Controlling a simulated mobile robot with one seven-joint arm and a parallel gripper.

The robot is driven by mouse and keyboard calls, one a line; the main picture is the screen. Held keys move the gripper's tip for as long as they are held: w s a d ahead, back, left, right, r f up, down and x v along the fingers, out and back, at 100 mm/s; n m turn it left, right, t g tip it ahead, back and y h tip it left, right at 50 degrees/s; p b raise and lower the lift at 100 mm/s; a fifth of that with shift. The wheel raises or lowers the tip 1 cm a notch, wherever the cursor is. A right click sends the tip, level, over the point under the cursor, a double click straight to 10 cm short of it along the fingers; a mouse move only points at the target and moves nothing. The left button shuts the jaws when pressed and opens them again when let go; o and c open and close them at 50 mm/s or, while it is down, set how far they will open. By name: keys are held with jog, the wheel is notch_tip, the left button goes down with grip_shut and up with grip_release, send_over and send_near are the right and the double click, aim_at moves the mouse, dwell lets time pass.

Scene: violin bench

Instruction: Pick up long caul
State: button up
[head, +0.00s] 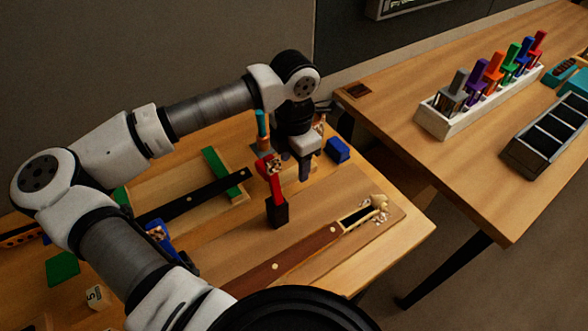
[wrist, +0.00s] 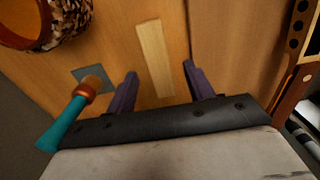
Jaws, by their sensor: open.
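A pale, flat wooden strip (wrist: 154,55), which looks like the long caul, lies on the wooden bench in the wrist view. My gripper (wrist: 159,72) is open, with one dark purple finger on each side of the strip's near part. The fingers look apart from the strip, and their height above it is hard to judge. In the head view my gripper (head: 295,168) points down over the back of the near bench. I cannot make out the strip there; my gripper and arm probably hide it.
A teal-handled brush (wrist: 64,122) and a speckled round pot (wrist: 62,20) stand left of the fingers. In the head view, a red clamp (head: 268,172) on a black block and a blue block (head: 337,150) are close by. A white clamp rack (head: 432,121) stands on the right bench.

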aim_at(294, 175)
jog(key=shift+f, duration=1.25)
jog(key=c, duration=1.1)
jog(key=shift+r, duration=0.1)
